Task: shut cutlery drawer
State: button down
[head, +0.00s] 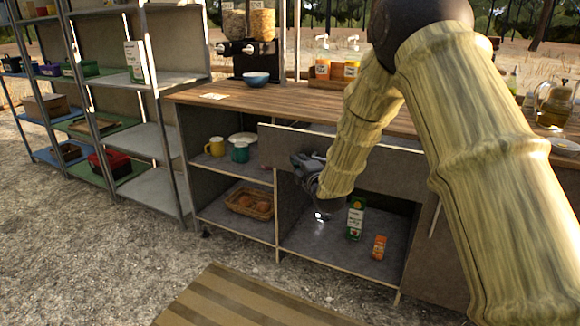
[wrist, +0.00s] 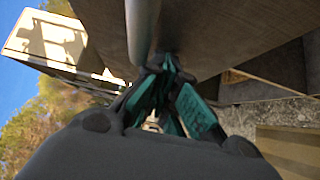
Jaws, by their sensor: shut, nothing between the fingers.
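The cutlery drawer shows in the head view as a wide grey-brown front (head: 382,173) under the wooden counter top. It stands out from the cabinet, with a dark gap behind its top edge, so it is partly open. My gripper (head: 300,160) is at the left half of this front, its fingers shut and empty. In the wrist view my gripper (wrist: 165,95) has dark and teal fingers close to a grey-brown panel (wrist: 220,30). A pale round bar (wrist: 140,28), which looks like a handle, runs beside the fingertips. I cannot tell whether they touch. My arm hides the drawer's middle.
Below the drawer, an open shelf holds a green carton (head: 355,218) and an orange box (head: 379,247). A wicker basket (head: 249,204) and mugs (head: 215,146) sit in the left compartments. A blue bowl (head: 256,79) stands on the counter (head: 215,92). A striped mat (head: 240,300) lies in front.

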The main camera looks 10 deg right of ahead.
jog(key=w+d, duration=0.1)
jog(key=w, duration=0.1)
jog(key=w+d, duration=0.2)
jog(key=w, duration=0.1)
jog(key=w+d, duration=0.2)
jog(key=shift+w+p, duration=0.2)
jog(key=shift+p, duration=0.2)
jog(key=shift+w+d, duration=0.1)
jog(key=shift+w, duration=0.1)
jog(key=shift+w+d+r, duration=0.1)
jog(key=shift+d+r, duration=0.1)
jog(key=shift+r, duration=0.05)
